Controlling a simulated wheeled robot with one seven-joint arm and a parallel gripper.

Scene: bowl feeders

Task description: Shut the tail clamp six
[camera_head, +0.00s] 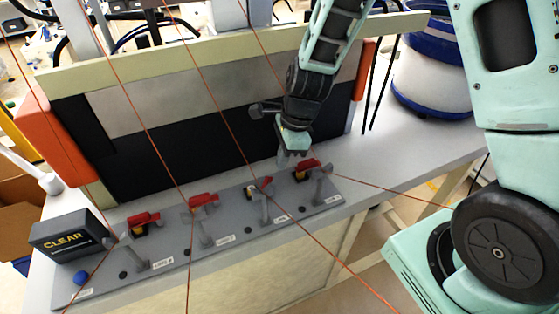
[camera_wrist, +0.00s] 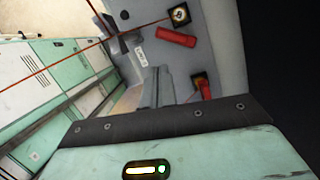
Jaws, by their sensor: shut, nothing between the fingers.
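A row of several toggle clamps with red grips stands on a grey plate (camera_head: 170,262). The small labels are too blurred for me to tell which clamp is six. My gripper (camera_head: 293,157) is shut and empty, just above and left of the rightmost clamp's red grip (camera_head: 308,165). I cannot tell whether it touches that clamp. The other red grips are the third (camera_head: 264,182), the second (camera_head: 204,201) and the leftmost (camera_head: 143,218). In the wrist view, one red grip (camera_wrist: 176,37) lies clear and another red grip (camera_wrist: 203,88) is partly hidden by my gripper's body.
A black CLEAR box (camera_head: 68,240) and a blue button (camera_head: 81,278) are at the plate's left end. A black and grey panel (camera_head: 190,150) stands behind the clamps. Thin orange lines cross the view. A white and blue drum (camera_head: 430,85) stands at the right.

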